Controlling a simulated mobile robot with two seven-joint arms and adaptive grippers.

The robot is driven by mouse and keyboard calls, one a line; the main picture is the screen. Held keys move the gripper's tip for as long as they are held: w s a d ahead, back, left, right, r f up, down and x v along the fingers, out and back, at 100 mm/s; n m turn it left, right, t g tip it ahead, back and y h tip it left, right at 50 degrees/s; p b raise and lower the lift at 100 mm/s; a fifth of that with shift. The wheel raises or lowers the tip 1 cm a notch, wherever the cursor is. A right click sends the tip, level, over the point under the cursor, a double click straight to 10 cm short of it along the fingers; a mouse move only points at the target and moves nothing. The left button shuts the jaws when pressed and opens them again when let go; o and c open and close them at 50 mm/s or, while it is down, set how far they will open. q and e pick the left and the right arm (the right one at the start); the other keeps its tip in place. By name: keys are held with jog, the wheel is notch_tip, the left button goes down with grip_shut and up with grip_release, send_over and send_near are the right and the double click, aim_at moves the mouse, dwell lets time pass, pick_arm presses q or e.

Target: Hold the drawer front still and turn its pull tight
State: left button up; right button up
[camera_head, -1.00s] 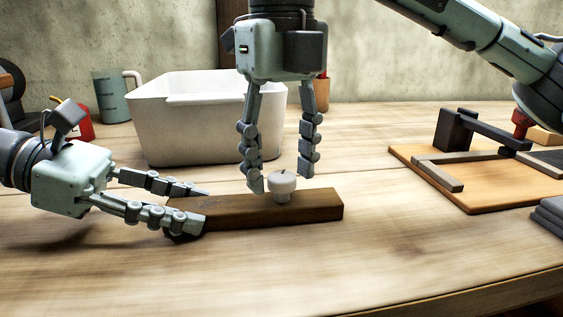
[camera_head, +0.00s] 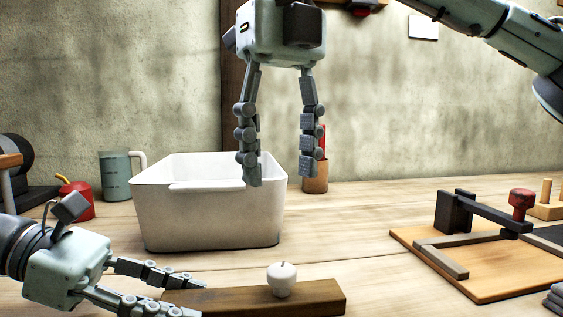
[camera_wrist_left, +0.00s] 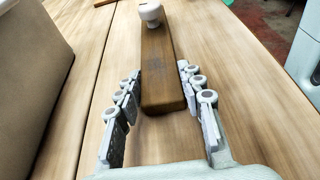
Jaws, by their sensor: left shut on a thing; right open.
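The drawer front (camera_head: 235,300) is a dark brown wooden bar lying on the table at the bottom of the head view. Its round white pull (camera_head: 281,280) stands upright on its top face. Both show in the left wrist view, the bar (camera_wrist_left: 160,75) running away from me with the pull (camera_wrist_left: 151,13) towards the far end. My left gripper (camera_head: 203,298) is shut on the near end of the bar, one finger along each side. My right gripper (camera_head: 281,178) is open and empty, pointing down well above the pull, fingers apart.
A white bin (camera_head: 208,215) stands behind the drawer front. A blue-grey mug (camera_head: 116,177) and a red can (camera_head: 76,200) are at the left. A wooden board with a dark clamp (camera_head: 480,213) lies at the right. The table between the drawer front and that board is clear.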

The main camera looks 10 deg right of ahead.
pick_arm(q)
jog(key=o, duration=1.4)
